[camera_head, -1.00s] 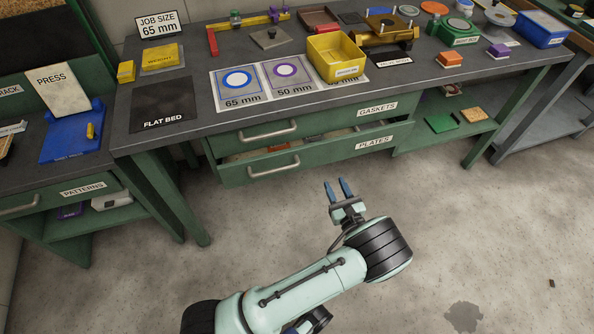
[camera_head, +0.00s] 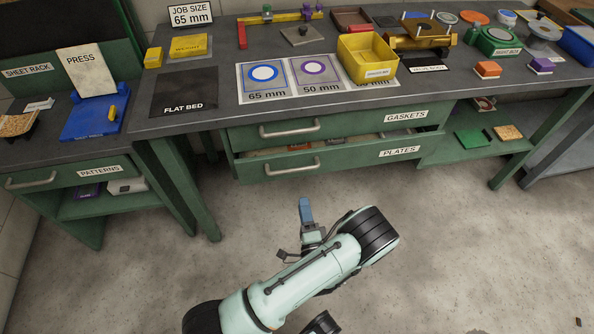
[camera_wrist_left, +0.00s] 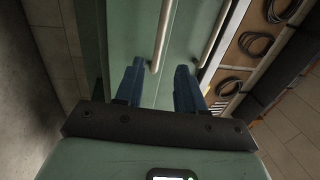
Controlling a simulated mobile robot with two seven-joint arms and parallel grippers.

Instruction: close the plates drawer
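The plates drawer (camera_head: 340,161) is the lower green drawer under the bench, labelled PLATES. It stands partly pulled out, with some contents showing in the gap above its front. Its metal bar handle (camera_head: 292,167) is on the left part of the front. My left gripper (camera_head: 305,203) is just below and in front of this handle in the head view, its fingers overlapping there. In the left wrist view the blue fingers (camera_wrist_left: 159,80) are apart with nothing between them, facing green fronts with two bar handles. My right gripper does not show.
The gaskets drawer (camera_head: 350,124) is directly above the plates drawer. A yellow bin (camera_head: 367,63) stands on the bench top (camera_head: 225,62). Bench legs are at left and right. The floor (camera_head: 450,260) in front is clear. Black rings (camera_wrist_left: 255,45) show in the wrist view.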

